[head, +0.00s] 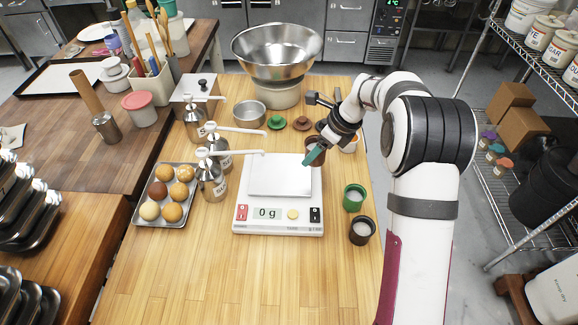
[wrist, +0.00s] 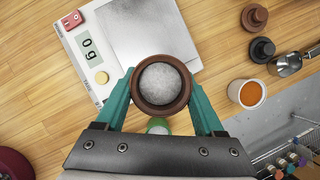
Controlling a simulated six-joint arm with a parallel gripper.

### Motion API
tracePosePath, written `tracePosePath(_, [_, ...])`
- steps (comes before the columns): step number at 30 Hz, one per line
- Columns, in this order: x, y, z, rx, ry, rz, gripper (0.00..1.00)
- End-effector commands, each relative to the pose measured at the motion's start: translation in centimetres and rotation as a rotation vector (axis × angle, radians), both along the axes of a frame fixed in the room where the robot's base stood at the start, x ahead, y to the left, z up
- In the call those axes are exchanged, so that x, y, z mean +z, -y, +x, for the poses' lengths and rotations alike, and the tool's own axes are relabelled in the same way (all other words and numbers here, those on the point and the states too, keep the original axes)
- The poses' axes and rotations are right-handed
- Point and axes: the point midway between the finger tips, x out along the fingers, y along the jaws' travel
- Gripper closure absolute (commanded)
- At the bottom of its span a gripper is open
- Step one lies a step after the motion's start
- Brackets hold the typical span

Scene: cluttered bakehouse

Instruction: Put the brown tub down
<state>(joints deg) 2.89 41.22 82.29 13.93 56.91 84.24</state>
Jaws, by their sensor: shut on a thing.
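My gripper (wrist: 160,98) is shut on the brown tub (wrist: 160,109), with a teal finger on either side. The tub is upright, with pale grey-white contents. In the head view, the tub (head: 314,146) is partly hidden by my gripper (head: 314,155) near the back right corner of the scale (head: 278,228). The scale reads 0 g and its plate (head: 280,175) is empty. In the wrist view the tub appears beside the plate's edge; its height above the table is hard to tell.
Lids (head: 302,124) and an orange-filled cup (wrist: 247,93) are behind. Pump bottles (head: 211,178) and a tray of buns (head: 142,217) stand left. The front table is clear.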

Motion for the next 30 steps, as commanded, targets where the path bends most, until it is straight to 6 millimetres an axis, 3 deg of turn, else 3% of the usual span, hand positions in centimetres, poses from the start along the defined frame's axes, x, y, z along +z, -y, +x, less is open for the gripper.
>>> tracePosePath(3, [-2.1, -3.2, 1.0, 0.005, -0.002, 0.000, 0.87])
tracePosePath(7, [-3.3, -5.1, 1.8, 0.003, -0.001, 0.001, 0.87])
tracePosePath(11, [-4.6, -5.5, 1.9, 0.001, -0.003, 0.000, 0.87])
tracePosePath(15, [-7.3, -5.4, 1.9, 0.001, -0.003, 0.000, 0.87])
tracePosePath(25, [-7.8, -5.4, 1.9, 0.002, 0.000, -0.002, 0.87])
tracePosePath(26, [-7.8, -5.4, 1.9, 0.002, 0.000, -0.002, 0.24])
tracePosePath(30, [-7.7, -5.4, 1.9, 0.002, -0.001, -0.002, 0.00])
